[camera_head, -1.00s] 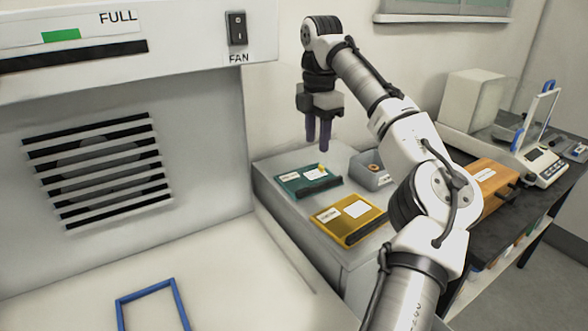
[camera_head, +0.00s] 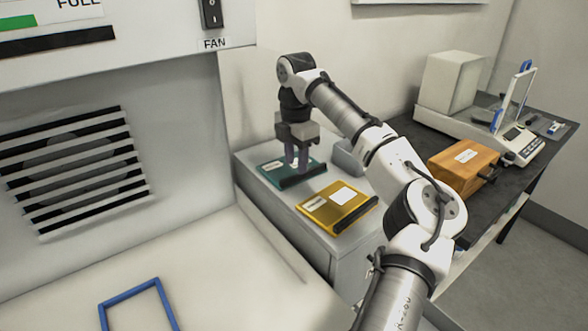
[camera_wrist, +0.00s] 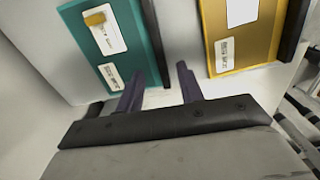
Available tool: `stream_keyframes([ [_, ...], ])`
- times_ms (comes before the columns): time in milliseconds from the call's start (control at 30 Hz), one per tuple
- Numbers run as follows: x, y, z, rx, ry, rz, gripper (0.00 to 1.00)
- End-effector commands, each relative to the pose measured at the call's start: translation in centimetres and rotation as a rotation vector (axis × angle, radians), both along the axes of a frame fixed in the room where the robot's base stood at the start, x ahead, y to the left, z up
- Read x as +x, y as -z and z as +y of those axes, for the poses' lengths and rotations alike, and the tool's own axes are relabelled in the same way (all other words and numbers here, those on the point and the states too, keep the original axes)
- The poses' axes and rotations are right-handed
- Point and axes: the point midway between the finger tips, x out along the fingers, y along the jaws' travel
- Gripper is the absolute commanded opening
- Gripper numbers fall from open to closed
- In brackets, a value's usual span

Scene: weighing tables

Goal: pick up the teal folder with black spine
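The teal folder (camera_head: 268,176) lies flat on the grey cabinet top, its black spine (camera_head: 303,181) along the edge facing me. In the wrist view, the teal folder (camera_wrist: 77,42) is at upper left, with white labels and a small yellow piece on it. Its black spine (camera_wrist: 153,38) runs along its right side. My gripper (camera_head: 298,166) is over the folder near the spine. In the wrist view, my gripper (camera_wrist: 160,70) has its two purple fingers apart, with nothing held between them. Whether the fingertips touch the folder I cannot tell.
A yellow folder (camera_head: 318,216) with a dark spine lies close beside the teal one. A grey bin (camera_head: 348,158) stands behind, partly hidden by my arm. An orange box (camera_head: 452,176) and a balance (camera_head: 520,150) are on the dark table at right.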

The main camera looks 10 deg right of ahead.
Motion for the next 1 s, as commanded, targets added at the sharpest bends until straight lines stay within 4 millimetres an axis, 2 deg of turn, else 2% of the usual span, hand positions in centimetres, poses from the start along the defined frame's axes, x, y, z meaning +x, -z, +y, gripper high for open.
stream_keyframes([
  [200, -0.2, 2.8, -0.3, 0.0, 0.0, 0.001, 0.37],
  [467, -0.2, 3.4, -0.3, 0.0, 0.0, 0.0, 0.37],
  [533, -0.2, 3.4, -0.3, 0.0, 0.0, 0.0, 0.32],
  [767, -0.1, 3.3, -0.3, 0.0, 0.0, 0.0, 0.02],
  [1000, -0.1, 3.3, -0.3, 0.0, 0.0, -0.001, 0.0],
])
